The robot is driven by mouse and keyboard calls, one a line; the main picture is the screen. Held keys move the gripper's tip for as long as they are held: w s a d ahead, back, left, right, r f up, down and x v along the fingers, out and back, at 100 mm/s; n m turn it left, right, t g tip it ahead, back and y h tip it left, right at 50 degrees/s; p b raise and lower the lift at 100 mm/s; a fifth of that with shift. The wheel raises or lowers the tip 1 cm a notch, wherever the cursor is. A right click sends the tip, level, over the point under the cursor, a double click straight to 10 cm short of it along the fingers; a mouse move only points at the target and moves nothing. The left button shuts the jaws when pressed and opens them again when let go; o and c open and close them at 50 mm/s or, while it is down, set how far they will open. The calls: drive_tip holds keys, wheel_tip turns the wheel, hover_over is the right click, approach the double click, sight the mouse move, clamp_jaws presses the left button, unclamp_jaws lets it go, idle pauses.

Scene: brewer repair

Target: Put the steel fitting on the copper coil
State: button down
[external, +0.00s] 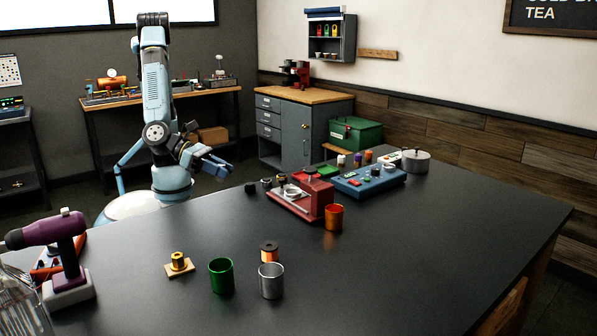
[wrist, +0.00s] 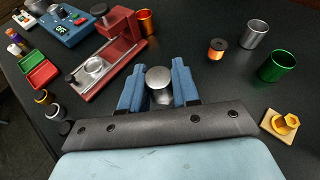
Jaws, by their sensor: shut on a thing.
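My gripper (wrist: 157,76) is shut on the steel fitting (wrist: 158,78), a silvery piece with a round flat top, held between the two blue fingers. In the external view my gripper (external: 218,166) is above the far left edge of the table, and the fitting cannot be made out there. The copper coil (external: 268,252), a small copper-wound spool with dark ends, stands upright on the table. It also shows in the wrist view (wrist: 216,49), ahead and to the right of my gripper, well apart from it.
A steel cup (external: 271,281) and a green cup (external: 221,275) stand near the coil. A brass piece on a wooden base (external: 179,265) is to their left. A red press (external: 305,198), an orange cup (external: 334,217) and a blue panel (external: 368,181) stand farther back. The front right table is clear.

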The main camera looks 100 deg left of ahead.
drive_tip(key=w+d+r+y, duration=0.1)
drive_tip(key=w+d+r, duration=0.2)
drive_tip(key=w+d, duration=0.4)
hover_over(269, 246)
drive_tip(key=f, duration=0.5)
drive_tip(key=a+f, duration=0.1)
drive_tip(key=f, duration=0.2)
drive_tip(key=shift+s+f, duration=0.1)
drive_tip(key=shift+s, duration=0.3)
drive_tip(key=shift+w+d+f, duration=0.25)
drive_tip(key=shift+f, duration=0.2)
drive_tip(key=shift+w+d+f, duration=0.2)
drive_tip(key=shift+f, duration=0.2)
wheel_tip(269, 246, down, 3)
drive_tip(key=shift+r, duration=0.15)
drive_tip(key=c, duration=0.8)
unclamp_jaws()
